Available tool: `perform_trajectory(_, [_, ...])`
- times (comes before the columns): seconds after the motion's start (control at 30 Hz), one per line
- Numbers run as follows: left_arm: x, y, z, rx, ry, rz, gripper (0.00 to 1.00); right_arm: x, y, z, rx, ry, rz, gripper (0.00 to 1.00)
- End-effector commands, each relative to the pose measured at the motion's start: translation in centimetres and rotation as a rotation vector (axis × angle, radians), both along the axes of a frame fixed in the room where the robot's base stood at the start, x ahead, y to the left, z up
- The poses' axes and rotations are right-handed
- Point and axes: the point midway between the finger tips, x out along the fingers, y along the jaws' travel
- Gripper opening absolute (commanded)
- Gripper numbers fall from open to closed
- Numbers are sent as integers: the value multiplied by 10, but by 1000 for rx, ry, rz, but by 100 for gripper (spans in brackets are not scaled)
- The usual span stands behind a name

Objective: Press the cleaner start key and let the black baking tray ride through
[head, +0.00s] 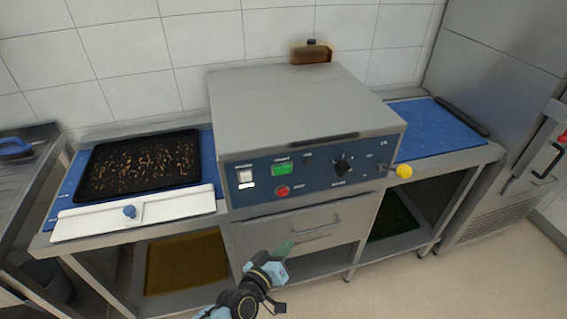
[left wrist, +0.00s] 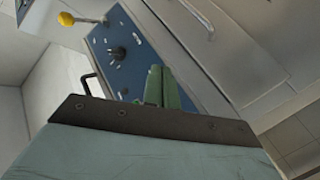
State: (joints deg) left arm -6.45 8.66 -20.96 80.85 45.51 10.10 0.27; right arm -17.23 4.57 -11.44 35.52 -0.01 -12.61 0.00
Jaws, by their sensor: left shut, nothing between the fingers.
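The black baking tray (head: 140,166), strewn with brown crumbs, lies on the blue belt (head: 208,150) left of the cleaner (head: 300,105). The cleaner's blue front panel (head: 325,163) carries a white key (head: 245,176) with a lit strip below it, a green key (head: 282,169), a red button (head: 282,191) and a black knob (head: 343,166). The labels are too small to read surely. My left gripper (head: 286,247) is shut and empty, in front of the drawer below the panel. Its green fingers (left wrist: 161,88) also show in the left wrist view, with the panel behind. My right gripper is not in view.
A white guide bar (head: 175,207) with a blue knob runs along the front of the left belt. A yellow knob (head: 404,171) sticks out at the panel's right end. A brown-stained object (head: 311,53) stands behind the cleaner.

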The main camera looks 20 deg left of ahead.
Motion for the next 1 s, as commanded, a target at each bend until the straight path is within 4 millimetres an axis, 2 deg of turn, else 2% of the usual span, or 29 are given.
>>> perform_trajectory(0.03, [9, -3, 33, -47, -48, 9, 0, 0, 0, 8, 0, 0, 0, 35])
perform_trajectory(0.1, [18, -6, 65, -109, -103, 22, 0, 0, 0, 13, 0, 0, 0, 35])
perform_trajectory(0.2, [25, -9, 100, -178, -159, 33, 0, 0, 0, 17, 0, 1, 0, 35])
perform_trajectory(0.3, [29, -11, 120, -221, -190, 40, 0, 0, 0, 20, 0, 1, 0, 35])
perform_trajectory(0.43, [30, -11, 129, -241, -205, 43, 0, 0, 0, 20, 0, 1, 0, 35])
perform_trajectory(0.77, [31, -11, 128, -240, -205, 42, 0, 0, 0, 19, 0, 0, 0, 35])
perform_trajectory(1.0, [48, 1, 127, -237, -206, 43, 0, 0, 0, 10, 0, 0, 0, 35])
